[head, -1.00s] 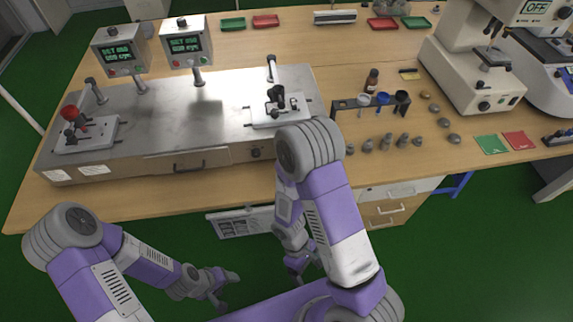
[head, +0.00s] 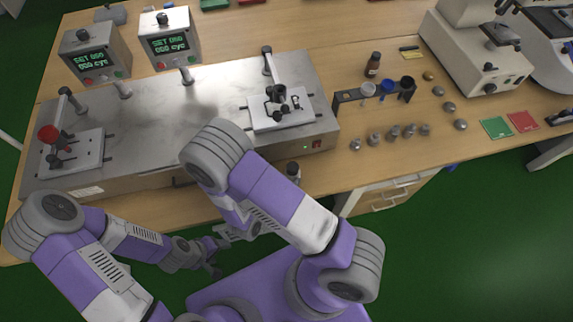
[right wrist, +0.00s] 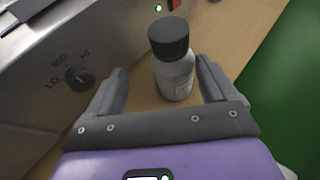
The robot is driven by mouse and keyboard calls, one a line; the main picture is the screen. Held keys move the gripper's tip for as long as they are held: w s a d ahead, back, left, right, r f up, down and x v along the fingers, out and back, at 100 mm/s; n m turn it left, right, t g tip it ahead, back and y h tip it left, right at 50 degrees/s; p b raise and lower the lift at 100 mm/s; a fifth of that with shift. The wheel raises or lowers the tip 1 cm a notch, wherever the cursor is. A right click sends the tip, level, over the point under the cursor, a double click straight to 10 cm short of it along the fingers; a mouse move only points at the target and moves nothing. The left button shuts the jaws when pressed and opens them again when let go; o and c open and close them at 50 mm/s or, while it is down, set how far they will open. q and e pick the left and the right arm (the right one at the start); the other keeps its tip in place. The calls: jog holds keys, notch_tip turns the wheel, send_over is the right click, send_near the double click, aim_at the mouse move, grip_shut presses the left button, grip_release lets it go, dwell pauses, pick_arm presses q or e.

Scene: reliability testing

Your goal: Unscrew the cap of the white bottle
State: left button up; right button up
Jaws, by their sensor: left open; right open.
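The white bottle (head: 293,179) stands upright on the table at the front right of the steel machine, partly hidden by my right upper arm. In the right wrist view the bottle (right wrist: 175,79) wears its black ribbed cap (right wrist: 168,37). My right gripper (right wrist: 160,72) is open, with one finger on each side of the bottle in that view; the bottle looks free, and contact is not visible. In the head view the right gripper (head: 241,232) is partly hidden below the arm. My left gripper (head: 216,257) is open and empty in front of the table edge.
The steel machine (head: 215,110) stands close left of the bottle; its knob (right wrist: 78,79) is near my right gripper. A black rack (head: 349,95), a brown bottle (head: 373,64) and several metal weights (head: 393,131) are further right. The table's edge is close to the bottle.

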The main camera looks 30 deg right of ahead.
jog(key=d, duration=0.1)
jog(key=w+d+f, duration=0.1)
jog(key=d, duration=0.1)
jog(key=d+f, duration=0.1)
jog(key=d, duration=0.1)
jog(key=shift+w+d+f+b, duration=0.1)
jog(key=shift+w+d+b, duration=0.15)
jog(key=shift+w+b, duration=0.1)
jog(key=c, duration=1.2)
